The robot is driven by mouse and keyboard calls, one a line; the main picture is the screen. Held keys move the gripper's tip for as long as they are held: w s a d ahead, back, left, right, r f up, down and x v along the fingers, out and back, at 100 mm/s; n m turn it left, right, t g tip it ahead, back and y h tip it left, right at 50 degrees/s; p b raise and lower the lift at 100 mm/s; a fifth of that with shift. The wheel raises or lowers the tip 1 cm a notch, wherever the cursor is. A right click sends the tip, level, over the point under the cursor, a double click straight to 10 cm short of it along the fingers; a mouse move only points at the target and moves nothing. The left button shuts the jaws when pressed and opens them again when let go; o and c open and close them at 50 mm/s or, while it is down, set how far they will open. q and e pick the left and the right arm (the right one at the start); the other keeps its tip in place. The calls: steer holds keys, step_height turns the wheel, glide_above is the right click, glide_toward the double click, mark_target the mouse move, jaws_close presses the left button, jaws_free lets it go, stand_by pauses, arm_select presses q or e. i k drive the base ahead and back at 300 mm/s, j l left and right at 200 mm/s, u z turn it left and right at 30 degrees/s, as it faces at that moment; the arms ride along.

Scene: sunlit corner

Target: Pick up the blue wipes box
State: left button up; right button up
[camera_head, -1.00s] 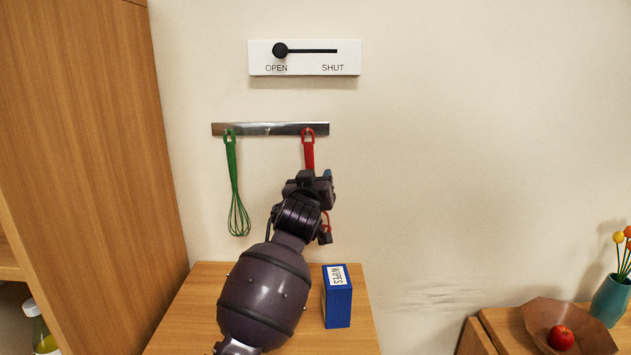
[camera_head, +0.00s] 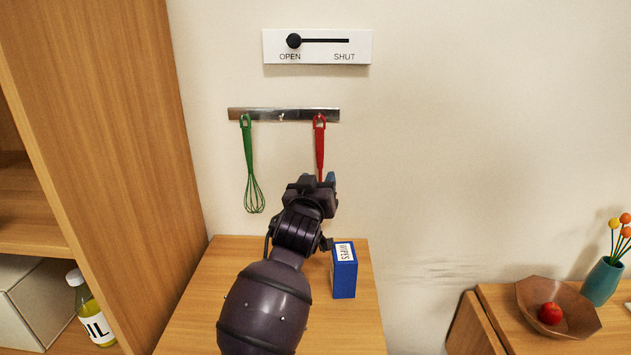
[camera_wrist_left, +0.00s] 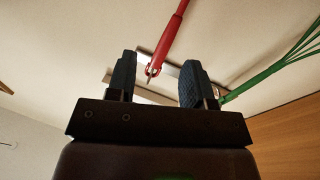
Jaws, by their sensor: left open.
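The blue wipes box (camera_head: 344,272) stands upright on a wooden surface in the head view, its white label reading WIPES. My left gripper (camera_head: 317,181) is up by the wall, above and a little left of the box, and apart from it. In the left wrist view my left gripper (camera_wrist_left: 160,82) is open, with nothing between its fingers. The wipes box does not show in the left wrist view. My right gripper is not in view.
A green whisk (camera_head: 250,170) and a red utensil (camera_head: 319,145) hang from a metal rail (camera_head: 283,115); the red one is close to my gripper. A tall wooden cabinet (camera_head: 110,130) stands left. A bowl (camera_head: 577,318) with a red apple (camera_head: 550,313) is at right.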

mark_target(344, 263)
steer(key=k+j, duration=0.15)
steer(key=k, duration=0.35)
steer(key=k+j, duration=0.15)
steer(key=k, duration=0.35)
